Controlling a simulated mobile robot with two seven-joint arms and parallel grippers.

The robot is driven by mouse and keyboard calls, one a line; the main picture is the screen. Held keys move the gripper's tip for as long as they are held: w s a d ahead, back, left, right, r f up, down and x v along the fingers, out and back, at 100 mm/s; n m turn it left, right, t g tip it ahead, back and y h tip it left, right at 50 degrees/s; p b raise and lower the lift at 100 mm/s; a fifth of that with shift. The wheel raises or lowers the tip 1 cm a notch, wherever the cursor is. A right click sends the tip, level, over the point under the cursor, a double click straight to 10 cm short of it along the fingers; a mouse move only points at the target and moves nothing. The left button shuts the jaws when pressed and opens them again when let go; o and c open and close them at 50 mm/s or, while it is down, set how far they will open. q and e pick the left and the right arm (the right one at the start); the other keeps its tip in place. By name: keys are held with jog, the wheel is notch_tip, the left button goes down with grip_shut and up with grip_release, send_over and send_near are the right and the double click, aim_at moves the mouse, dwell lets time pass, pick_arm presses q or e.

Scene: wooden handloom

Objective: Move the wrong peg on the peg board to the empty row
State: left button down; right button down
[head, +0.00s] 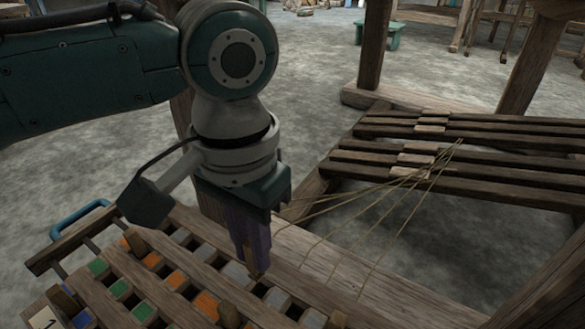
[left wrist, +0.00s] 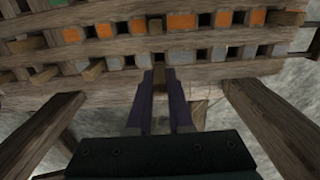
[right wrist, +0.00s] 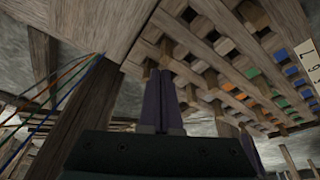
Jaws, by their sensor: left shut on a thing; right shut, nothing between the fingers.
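The peg board (head: 155,290) is a wooden lattice with rows of orange, green, blue and grey-white squares, at lower left in the head view. My left gripper (head: 252,243) points down over its far right part, with purple fingers shut on a wooden peg (head: 254,266). The held peg (left wrist: 159,76) shows between the fingertips in the left wrist view, by the grey-white row; whether its tip is in a hole is unclear.
Wooden loom beams with stretched threads (head: 400,185) lie to the right in the head view. A blue handle (head: 80,214) is at the board's left end. A numbered plate (head: 43,318) sits at lower left. Loom posts flank the left gripper in its wrist view.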

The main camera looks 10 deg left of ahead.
aim_at(257, 274)
pick_arm(q)
jog(key=shift+f, duration=0.6)
pick_arm(e)
jog(key=shift+f, duration=0.7)
pick_arm(q)
jog(key=shift+r, duration=0.1)
pick_arm(e)
jog(key=shift+w, duration=0.1)
pick_arm(q)
jog(key=shift+f+b, duration=0.8)
jog(key=shift+f, duration=0.85)
jog(key=shift+d+f, duration=0.1)
jog(key=shift+f, duration=0.55)
pick_arm(e)
jog(key=shift+w+f, duration=0.2)
jog(key=shift+f, duration=0.45)
pick_arm(q)
jog(key=c, duration=0.8)
grip_release()
jog(key=shift+o, duration=0.2)
